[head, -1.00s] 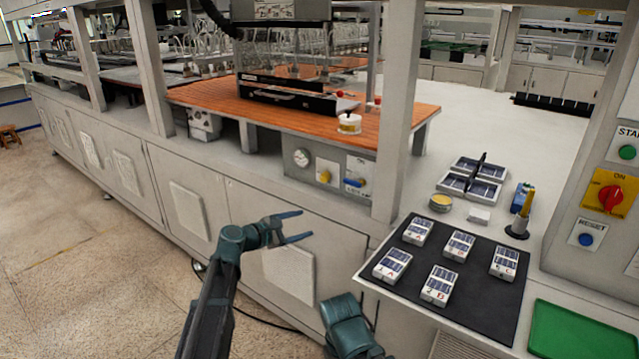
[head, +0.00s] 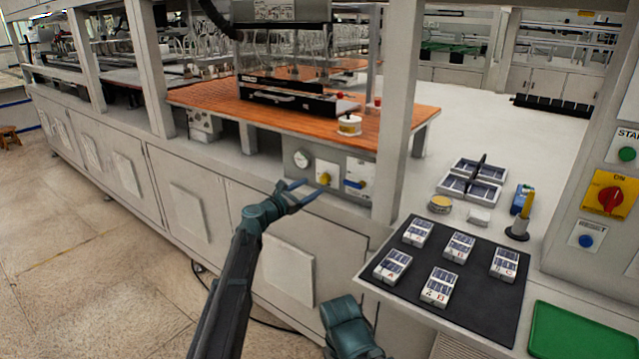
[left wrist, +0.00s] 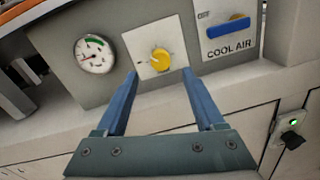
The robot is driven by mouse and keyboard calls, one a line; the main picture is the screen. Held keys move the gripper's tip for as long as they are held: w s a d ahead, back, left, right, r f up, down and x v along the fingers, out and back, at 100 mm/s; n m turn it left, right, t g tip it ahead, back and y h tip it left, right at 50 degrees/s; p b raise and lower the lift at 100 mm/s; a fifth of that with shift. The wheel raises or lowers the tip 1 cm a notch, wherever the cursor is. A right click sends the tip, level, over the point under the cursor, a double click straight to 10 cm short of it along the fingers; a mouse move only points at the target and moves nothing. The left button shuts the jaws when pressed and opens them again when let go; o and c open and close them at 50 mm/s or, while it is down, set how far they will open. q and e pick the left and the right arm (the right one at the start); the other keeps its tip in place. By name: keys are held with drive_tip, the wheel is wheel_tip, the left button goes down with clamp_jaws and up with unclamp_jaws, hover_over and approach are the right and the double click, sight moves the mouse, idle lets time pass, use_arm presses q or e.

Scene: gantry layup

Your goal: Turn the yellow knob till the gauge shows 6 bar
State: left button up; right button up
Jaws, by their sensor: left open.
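The yellow knob (head: 324,179) sits on a white plate on the grey panel under the orange bench. It also shows in the left wrist view (left wrist: 160,60), with a light mark on its face. The round white gauge (head: 301,158) is left of the knob. In the left wrist view the gauge (left wrist: 95,54) has a green arc at its top and a red needle pointing to the lower left; its numbers are too small to read. My left gripper (head: 312,187) is open and empty, its fingers pointing at the panel, tips just below and either side of the knob, apparently not touching it.
A blue handle (left wrist: 226,28) marked COOL AIR is right of the knob. A frame post (head: 396,110) stands further right. A dark mat (head: 455,310) with several small cases lies on the right counter. Part of my right arm shows at the bottom.

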sight(323, 180)
use_arm(q)
drive_tip(key=x, duration=0.5)
drive_tip(key=shift+w+d, duration=0.15)
drive_tip(key=shift+w, duration=0.1)
clamp_jaws()
